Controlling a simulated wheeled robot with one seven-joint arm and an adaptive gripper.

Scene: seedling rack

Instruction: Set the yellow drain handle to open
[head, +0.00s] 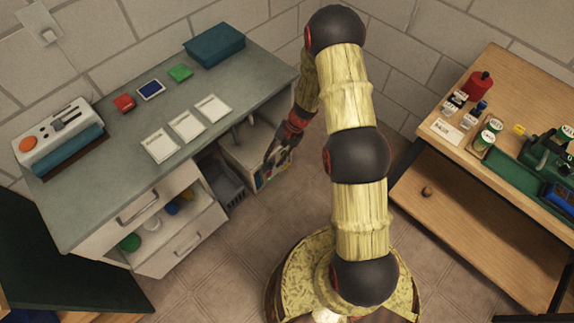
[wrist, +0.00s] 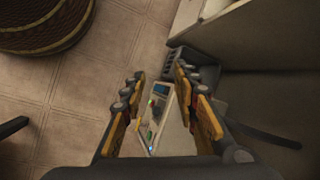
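I cannot make out a yellow drain handle for certain in either view. My gripper (head: 275,150) is low beside the right end of the grey counter, in front of a pale cabinet (head: 248,158). In the wrist view my gripper (wrist: 158,80) has its two fingers apart with nothing held between them. Beyond and between the fingers is a pale control panel (wrist: 177,112) with a dark blue screen and small red and green parts. The fingers partly hide the panel, and I cannot tell whether they touch it.
The grey counter (head: 105,185) holds white trays and small boxes; an open drawer (head: 180,215) juts out below. A wooden bench (head: 440,165) with bottles and a green tray stands at right.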

